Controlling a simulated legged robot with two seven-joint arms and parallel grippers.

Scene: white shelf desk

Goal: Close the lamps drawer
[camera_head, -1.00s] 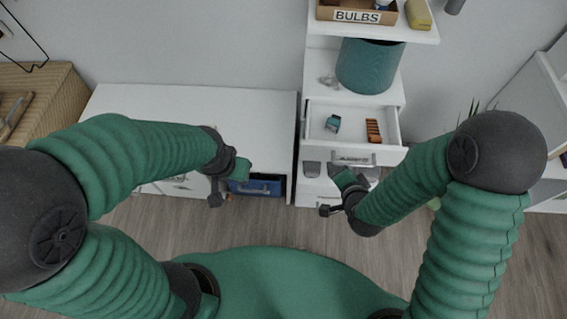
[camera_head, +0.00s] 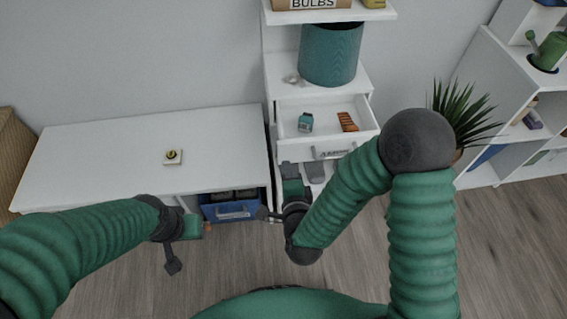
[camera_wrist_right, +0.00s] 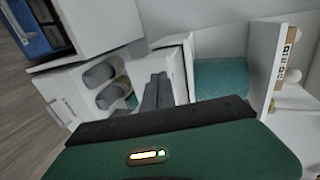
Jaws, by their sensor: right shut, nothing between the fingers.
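In the head view, an open white drawer (camera_head: 358,138) sticks out of the narrow cabinet, with a teal item and an orange item inside. Its front bears a label (camera_head: 332,153) that I cannot read as lamps. Below it a lower drawer with grey rolls (camera_head: 315,172) is partly hidden; in the wrist view a pulled-out drawer (camera_wrist_right: 60,112) with a handle holds grey rolls.
A teal bin (camera_head: 330,55) stands on the cabinet above the drawers, under a shelf with the BULBS box (camera_head: 312,4). A plant (camera_head: 462,115) and white shelves stand right.

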